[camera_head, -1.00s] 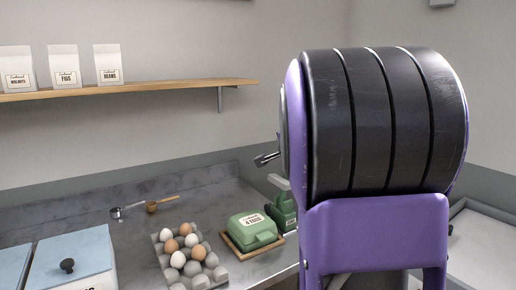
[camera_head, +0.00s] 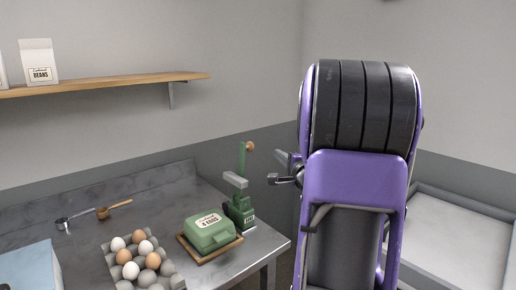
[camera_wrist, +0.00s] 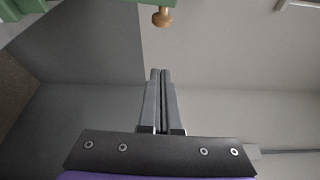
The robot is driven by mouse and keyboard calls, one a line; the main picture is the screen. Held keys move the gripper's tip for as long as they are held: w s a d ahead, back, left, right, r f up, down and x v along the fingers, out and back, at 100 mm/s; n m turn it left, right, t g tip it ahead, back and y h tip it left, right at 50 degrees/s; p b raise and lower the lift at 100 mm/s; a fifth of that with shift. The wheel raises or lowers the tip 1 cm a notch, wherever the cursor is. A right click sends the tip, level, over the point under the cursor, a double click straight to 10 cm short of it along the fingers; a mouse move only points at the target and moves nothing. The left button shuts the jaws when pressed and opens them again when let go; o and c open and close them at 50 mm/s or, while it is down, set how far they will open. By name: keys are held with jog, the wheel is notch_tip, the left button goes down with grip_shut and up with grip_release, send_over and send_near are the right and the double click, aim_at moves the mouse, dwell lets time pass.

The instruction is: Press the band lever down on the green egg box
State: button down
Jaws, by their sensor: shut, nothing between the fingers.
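The closed green egg box (camera_head: 208,232), with a white label, sits on a wooden tray (camera_head: 226,247) near the counter's right end. Just behind it to the right stands a green band press (camera_head: 240,210) with a grey block (camera_head: 235,180). Its green lever (camera_head: 242,160) stands upright, with a wooden knob (camera_head: 250,146) at the top. My gripper (camera_head: 272,180) is right of the lever and apart from it. In the wrist view, the gripper (camera_wrist: 160,72) is shut and empty, and the knob (camera_wrist: 162,17) shows beyond its tips. My arm hides the area behind it.
An egg tray (camera_head: 140,262) with brown and white eggs stands left of the box. Two scoops (camera_head: 112,209) lie farther back on the counter. A wooden shelf (camera_head: 120,84) is on the wall. A pale basin (camera_head: 455,235) is at right.

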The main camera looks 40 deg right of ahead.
jog(key=shift+w, duration=0.1)
jog(key=x, duration=1)
jog(key=shift+a+r, duration=0.1)
jog(key=shift+a, duration=1.9)
jog(key=shift+b, duration=0.4)
